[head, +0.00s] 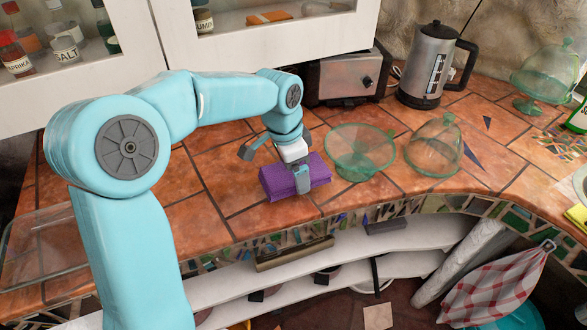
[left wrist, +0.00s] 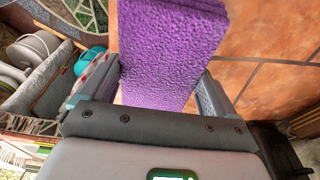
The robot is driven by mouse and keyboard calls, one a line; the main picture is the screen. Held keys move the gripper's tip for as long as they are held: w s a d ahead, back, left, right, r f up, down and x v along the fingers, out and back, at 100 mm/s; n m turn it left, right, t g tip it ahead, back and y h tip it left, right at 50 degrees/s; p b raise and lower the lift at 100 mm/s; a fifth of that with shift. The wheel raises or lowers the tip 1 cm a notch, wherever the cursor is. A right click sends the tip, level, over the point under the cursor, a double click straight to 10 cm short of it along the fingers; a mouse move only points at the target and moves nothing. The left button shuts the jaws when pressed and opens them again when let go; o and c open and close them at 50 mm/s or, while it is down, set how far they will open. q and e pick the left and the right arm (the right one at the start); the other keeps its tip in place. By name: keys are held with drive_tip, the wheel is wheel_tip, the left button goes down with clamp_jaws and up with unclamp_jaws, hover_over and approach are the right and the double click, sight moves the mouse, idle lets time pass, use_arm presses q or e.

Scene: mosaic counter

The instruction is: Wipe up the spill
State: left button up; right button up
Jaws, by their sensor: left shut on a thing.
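A purple folded cloth or sponge (head: 283,182) with a rough surface and layered edges is at the counter's front part in the head view. My left gripper (head: 291,166) is above it, with its fingers down around it, and is shut on it. In the left wrist view the purple cloth (left wrist: 165,45) stands between the two fingers of the left gripper (left wrist: 155,88). I cannot tell whether it touches the tiled counter (head: 215,180). I make out no clear spill; the area under the cloth and arm is hidden. My right gripper is not in view.
A green glass bowl (head: 360,148) stands just right of the cloth, with a glass dome (head: 435,148) beyond it. A toaster (head: 342,78) and a kettle (head: 430,68) stand behind. A clear glass tray (head: 40,245) lies at the left. The counter edge curves in front, above open shelves.

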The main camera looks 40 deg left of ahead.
use_arm(q)
drive_tip(key=shift+d+r+p, duration=0.1)
drive_tip(key=shift+r+p, duration=0.2)
drive_tip(key=shift+r, duration=0.4)
drive_tip(key=shift+s+r+p, duration=0.1)
drive_tip(key=shift+r+p, duration=0.7)
drive_tip(key=shift+r, duration=0.15)
